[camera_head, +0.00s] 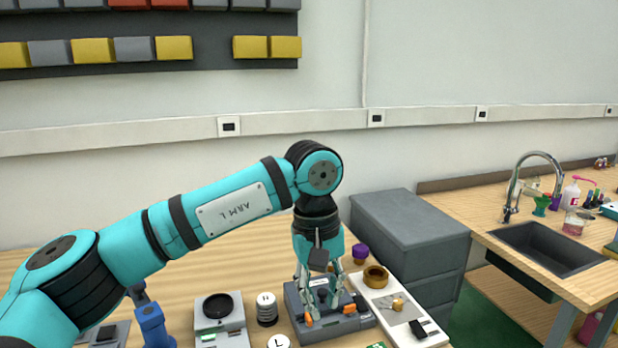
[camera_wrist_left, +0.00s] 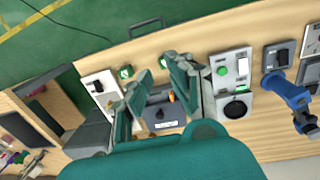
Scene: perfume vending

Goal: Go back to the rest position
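My left gripper (camera_head: 322,296) points down over a grey device (camera_head: 350,326) on the wooden table, in the lower middle of the head view. Its two fingers stand apart in the left wrist view (camera_wrist_left: 154,98), and I see nothing held between them. The grey device, with a black knob, shows between and beyond the fingers in the left wrist view (camera_wrist_left: 160,117). Small orange parts show near the fingertips. I cannot tell whether the fingers touch the device. My right gripper is in neither view.
A white panel (camera_head: 395,308) with a brass ring (camera_head: 376,277) lies right of the device. A grey drawer cabinet (camera_head: 415,238) and a sink (camera_head: 545,248) are at right.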

